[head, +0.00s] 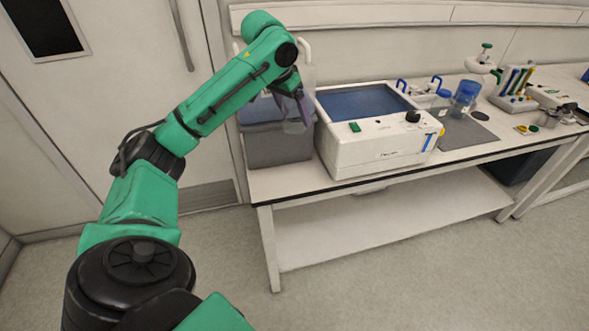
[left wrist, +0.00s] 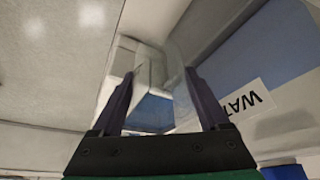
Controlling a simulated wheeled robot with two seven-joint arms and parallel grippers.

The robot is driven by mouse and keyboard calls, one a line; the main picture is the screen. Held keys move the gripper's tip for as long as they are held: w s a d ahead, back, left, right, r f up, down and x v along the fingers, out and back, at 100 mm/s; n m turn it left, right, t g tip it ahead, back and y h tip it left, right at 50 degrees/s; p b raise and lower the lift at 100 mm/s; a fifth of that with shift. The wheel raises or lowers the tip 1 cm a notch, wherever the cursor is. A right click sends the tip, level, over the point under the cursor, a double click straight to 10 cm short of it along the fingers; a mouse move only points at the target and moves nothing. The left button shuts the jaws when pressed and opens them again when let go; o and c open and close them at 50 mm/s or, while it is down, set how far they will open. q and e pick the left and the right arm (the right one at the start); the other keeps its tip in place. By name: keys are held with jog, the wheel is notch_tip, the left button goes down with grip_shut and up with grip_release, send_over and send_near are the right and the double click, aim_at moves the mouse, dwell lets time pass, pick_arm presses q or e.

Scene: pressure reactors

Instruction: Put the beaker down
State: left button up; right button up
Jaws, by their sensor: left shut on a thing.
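A clear glass beaker (head: 294,127) is between the fingers of my left gripper (head: 298,100), beside the left end of the white bath. My left gripper is shut on it. In the left wrist view the beaker (left wrist: 152,85) shows as see-through glass between the two dark fingers. I cannot tell whether its base touches anything. My right gripper is not in view.
A white bath (head: 375,157) with blue water stands on the bench, right of the beaker. A dark grey box (head: 272,148) is at the left end. Blue-capped bottle (head: 465,92), dark mat (head: 470,140) and tube rack (head: 514,90) stand further right.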

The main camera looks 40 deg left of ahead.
pick_arm(q)
notch_tip(320, 180, down, 19)
jog(key=shift+r+b, duration=0.2)
jog(key=shift+b, duration=0.65)
jog(key=o, duration=1.3)
jog(key=v, duration=1.2)
